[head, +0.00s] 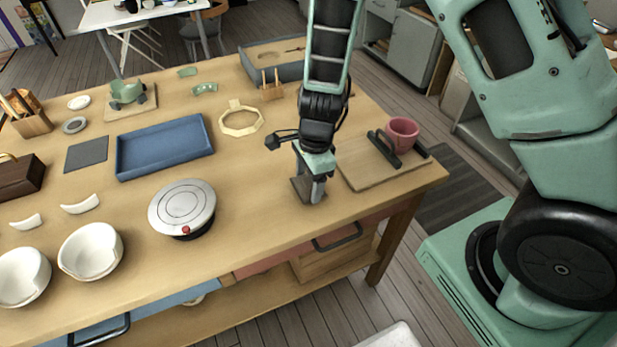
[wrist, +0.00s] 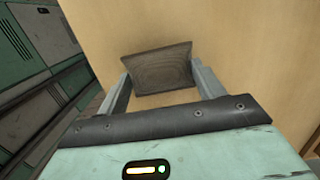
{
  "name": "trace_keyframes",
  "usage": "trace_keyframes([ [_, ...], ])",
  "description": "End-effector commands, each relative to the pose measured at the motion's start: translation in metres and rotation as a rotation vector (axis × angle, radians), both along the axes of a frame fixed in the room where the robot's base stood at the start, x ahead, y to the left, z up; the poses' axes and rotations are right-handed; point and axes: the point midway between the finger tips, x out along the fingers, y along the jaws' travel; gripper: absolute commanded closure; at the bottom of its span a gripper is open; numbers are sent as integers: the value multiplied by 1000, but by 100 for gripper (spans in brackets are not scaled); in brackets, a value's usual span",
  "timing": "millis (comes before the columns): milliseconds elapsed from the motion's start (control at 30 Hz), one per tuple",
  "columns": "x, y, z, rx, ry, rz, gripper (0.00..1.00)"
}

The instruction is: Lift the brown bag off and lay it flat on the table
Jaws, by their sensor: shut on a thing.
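The brown bag (head: 300,188) is a small, flat, dark brown piece at the lower end of my gripper (head: 311,186), over the right part of the wooden table (head: 262,205). In the wrist view the bag (wrist: 158,69) spans the space between the two fingers of my gripper (wrist: 160,84), with bare tabletop around it. My gripper is shut on it. Whether the bag's lower edge touches the table I cannot tell. One finger hides part of the bag in the head view.
Right of my gripper is a wooden board (head: 366,172) with dark bars and a pink cup (head: 403,135). A round white-topped device (head: 182,207) stands to the left, with a blue tray (head: 165,147) behind it. Bare tabletop lies between the device and my gripper.

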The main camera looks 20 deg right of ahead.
Motion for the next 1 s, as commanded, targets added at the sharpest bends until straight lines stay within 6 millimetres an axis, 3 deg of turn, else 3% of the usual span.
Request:
trace_keyframes([
  [900, 0, 0, -8, 0, -1, 0, 62],
  [933, 0, 0, -8, 0, -1, 0, 27],
  [1000, 0, 0, -8, 0, -1, 0, 7],
])
